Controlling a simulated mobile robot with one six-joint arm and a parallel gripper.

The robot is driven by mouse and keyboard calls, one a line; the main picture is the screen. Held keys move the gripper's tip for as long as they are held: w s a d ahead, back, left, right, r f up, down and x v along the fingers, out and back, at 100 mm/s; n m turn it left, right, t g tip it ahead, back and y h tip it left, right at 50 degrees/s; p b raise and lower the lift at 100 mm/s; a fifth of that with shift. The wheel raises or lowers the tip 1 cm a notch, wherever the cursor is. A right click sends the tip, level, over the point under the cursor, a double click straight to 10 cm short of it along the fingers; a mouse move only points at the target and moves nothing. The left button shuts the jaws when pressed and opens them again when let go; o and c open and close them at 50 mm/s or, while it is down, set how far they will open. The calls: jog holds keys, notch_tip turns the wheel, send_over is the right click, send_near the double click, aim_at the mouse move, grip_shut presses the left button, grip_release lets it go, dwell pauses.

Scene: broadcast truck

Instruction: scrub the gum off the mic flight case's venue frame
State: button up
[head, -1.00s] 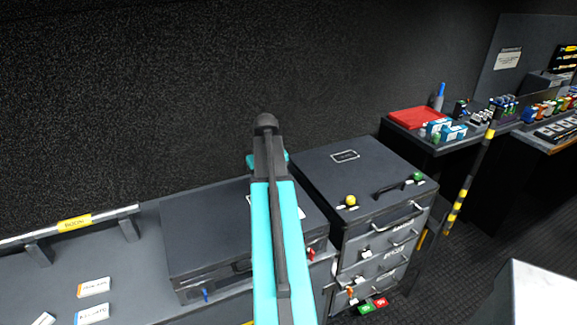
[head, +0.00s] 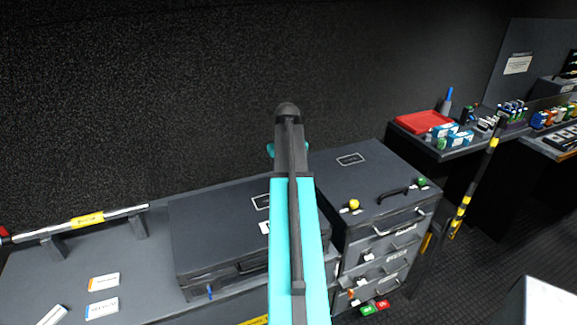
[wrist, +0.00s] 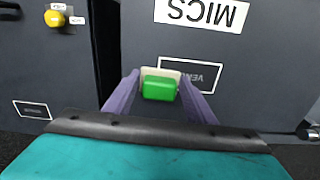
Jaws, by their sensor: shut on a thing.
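The mic flight case (head: 220,225) is a dark, closed box on the bench, left of my arm in the head view. Its lid shows upside down in the wrist view (wrist: 260,80), with a white MICS label (wrist: 200,12). The venue frame (wrist: 212,92), a white outline on the lid, is partly covered by a green and cream scrubber (wrist: 160,88). My gripper (wrist: 160,84) is shut on this scrubber with its purple fingers. I cannot tell whether the scrubber touches the lid. I see no gum; the frame's covered part is hidden.
A drawer case (head: 350,185) with a yellow knob (head: 353,204) and a black handle stands to the right, across a narrow gap. Labelled cards (head: 103,281) lie on the bench at left, near a raised bar (head: 88,218). A red tray (head: 424,121) sits farther right.

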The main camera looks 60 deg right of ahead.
jog(key=shift+r+p, duration=1)
jog(key=shift+r, duration=0.9)
